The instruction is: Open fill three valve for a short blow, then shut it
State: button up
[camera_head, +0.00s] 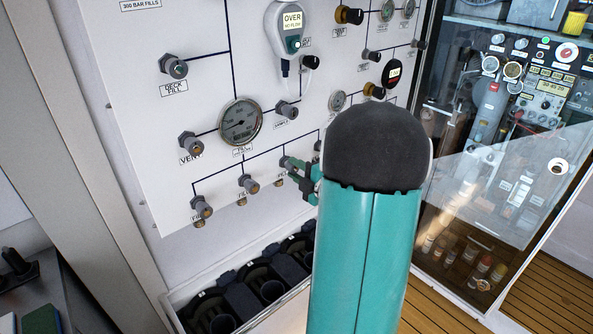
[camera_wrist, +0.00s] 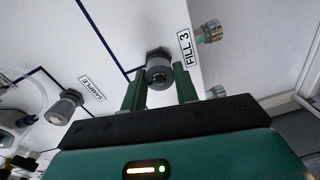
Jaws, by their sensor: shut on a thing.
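The fill three valve is a round grey knob (camera_wrist: 160,72) on the white panel, beside the label "FILL 3" (camera_wrist: 185,48) in the wrist view. My gripper (camera_wrist: 159,82) has one green finger on each side of this knob and is shut on it. In the head view my gripper (camera_head: 298,172) is at the panel's lower row, with the knob (camera_head: 287,163) partly hidden by the fingers. The knob's turn position cannot be told.
More fill knobs (camera_head: 246,184) sit to the left along the lower row. A large pressure gauge (camera_head: 240,122) and a vent knob (camera_head: 191,145) are above them. A "SAMPLE" knob (camera_wrist: 63,107) is left of my gripper. Cylinders (camera_head: 265,290) stand in a rack below. A glass cabinet (camera_head: 500,180) is right.

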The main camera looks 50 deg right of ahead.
jog(key=shift+r+m, duration=0.1)
jog(key=shift+m, duration=0.5)
jog(key=o, duration=0.9)
jog(key=shift+s, duration=0.1)
jog(key=shift+o, duration=0.3)
jog(key=s+a, duration=0.1)
jog(key=s, duration=1.2)
jog(key=shift+s+a+r, duration=0.2)
jog(key=shift+s+r, duration=0.1)
jog(key=shift+r, duration=0.05)
